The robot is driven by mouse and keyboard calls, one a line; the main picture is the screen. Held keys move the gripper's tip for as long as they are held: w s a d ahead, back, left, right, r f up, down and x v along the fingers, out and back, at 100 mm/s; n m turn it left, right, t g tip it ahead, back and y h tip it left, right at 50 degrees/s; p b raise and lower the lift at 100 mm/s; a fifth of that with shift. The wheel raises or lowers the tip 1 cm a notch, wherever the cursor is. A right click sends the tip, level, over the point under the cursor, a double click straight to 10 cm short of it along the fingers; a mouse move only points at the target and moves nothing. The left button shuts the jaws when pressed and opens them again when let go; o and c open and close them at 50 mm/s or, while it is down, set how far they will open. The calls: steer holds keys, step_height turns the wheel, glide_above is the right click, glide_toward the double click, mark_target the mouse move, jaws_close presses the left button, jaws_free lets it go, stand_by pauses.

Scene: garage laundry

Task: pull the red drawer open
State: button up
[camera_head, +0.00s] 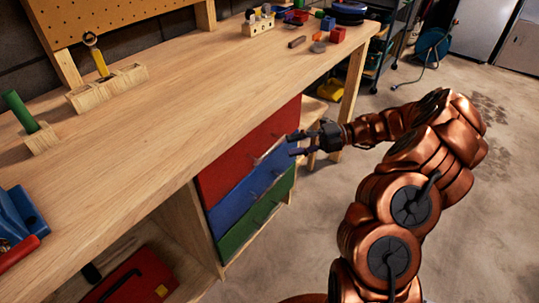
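The red drawer (232,163) is the top one in a stack of three under the wooden workbench. Its front looks flush with the frame, so it appears shut. A blue drawer (238,202) is below it and a green drawer (242,229) is at the bottom. My gripper (294,145) is in front of the right end of the stack, pointing left toward it. Its two dark fingers are apart with nothing visible between them. I cannot tell whether a finger touches the red front or a peg.
The workbench top (190,100) overhangs the drawers. Blocks and a wooden holder (258,24) stand at its far end. A red case (130,278) lies on the lower shelf at left. A yellow object (330,90) sits behind my gripper. The concrete floor at right is mostly clear.

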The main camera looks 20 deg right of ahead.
mark_target(270, 149)
steer(key=shift+w+a+f+b, duration=0.15)
steer(key=shift+w+a+f, duration=0.05)
steer(key=shift+a, duration=1.05)
steer(key=shift+w+a+f+b, duration=0.1)
steer(key=shift+w+a+f, duration=0.05)
steer(key=shift+a, duration=1.1)
steer(key=shift+w+a+f+b, duration=0.15)
steer(key=shift+w+a+f, duration=0.05)
steer(key=shift+a, duration=1.05)
jaws_close()
